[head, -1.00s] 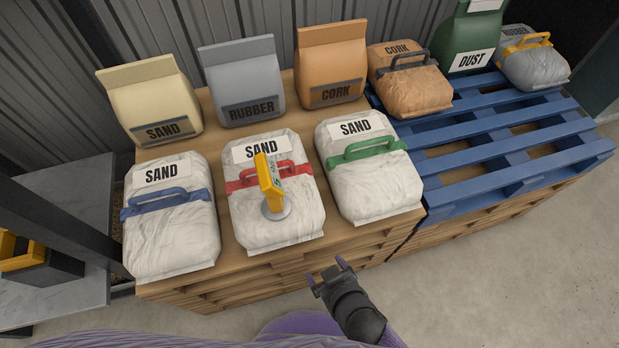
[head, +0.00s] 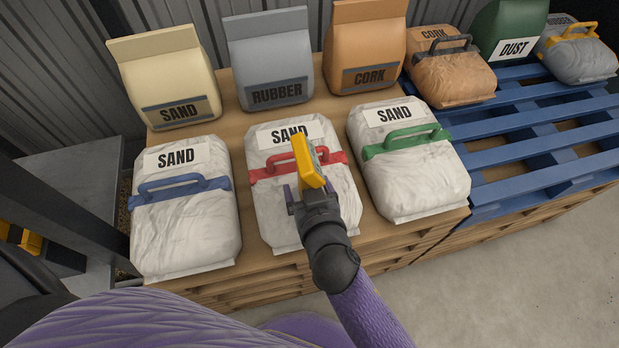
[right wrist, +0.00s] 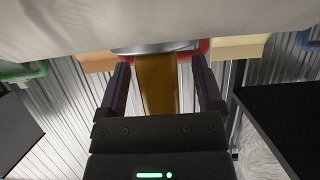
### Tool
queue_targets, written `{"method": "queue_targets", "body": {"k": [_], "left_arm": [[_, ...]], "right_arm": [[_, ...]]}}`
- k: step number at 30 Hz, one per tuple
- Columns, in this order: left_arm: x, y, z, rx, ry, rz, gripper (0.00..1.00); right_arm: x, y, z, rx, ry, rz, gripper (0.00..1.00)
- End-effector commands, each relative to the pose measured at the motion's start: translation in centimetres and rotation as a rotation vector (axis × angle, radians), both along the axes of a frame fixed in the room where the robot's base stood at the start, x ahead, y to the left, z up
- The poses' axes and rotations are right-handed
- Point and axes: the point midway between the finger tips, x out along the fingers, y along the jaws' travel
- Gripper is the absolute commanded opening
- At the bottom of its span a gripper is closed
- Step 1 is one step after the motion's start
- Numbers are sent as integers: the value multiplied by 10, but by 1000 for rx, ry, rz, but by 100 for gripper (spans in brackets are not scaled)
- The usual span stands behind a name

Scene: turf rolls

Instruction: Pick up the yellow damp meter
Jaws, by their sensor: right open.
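The yellow damp meter (head: 306,161) stands on the middle white sand bag (head: 270,213), the one with the red handle (head: 268,171). My right gripper (head: 308,190) is open at the meter, and the gripper hides the meter's lower part in the head view. In the right wrist view the meter's yellow body (right wrist: 157,85) lies between the two fingers of my right gripper (right wrist: 160,85), with gaps on both sides. Its round metal base (right wrist: 155,47) shows beyond the fingertips, against the pale bag. My left gripper is not in view.
Sand bags with a blue handle (head: 183,188) and a green handle (head: 407,142) lie on either side. Upright sand, rubber and cork bags stand behind. A blue pallet (head: 512,165) with more bags is at right. A dark post (head: 50,210) stands at left.

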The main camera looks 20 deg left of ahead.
Motion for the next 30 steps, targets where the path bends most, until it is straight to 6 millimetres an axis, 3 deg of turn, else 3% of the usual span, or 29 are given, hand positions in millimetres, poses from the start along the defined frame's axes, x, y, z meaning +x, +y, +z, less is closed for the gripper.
{"method": "queue_targets", "body": {"k": [5,17,30], "left_arm": [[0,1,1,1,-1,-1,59],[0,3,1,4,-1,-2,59],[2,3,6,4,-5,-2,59]], "right_arm": [[0,0,2,1,-1,0,85],[0,0,1,0,0,0,3],[0,0,9,1,-3,0,0]]}}
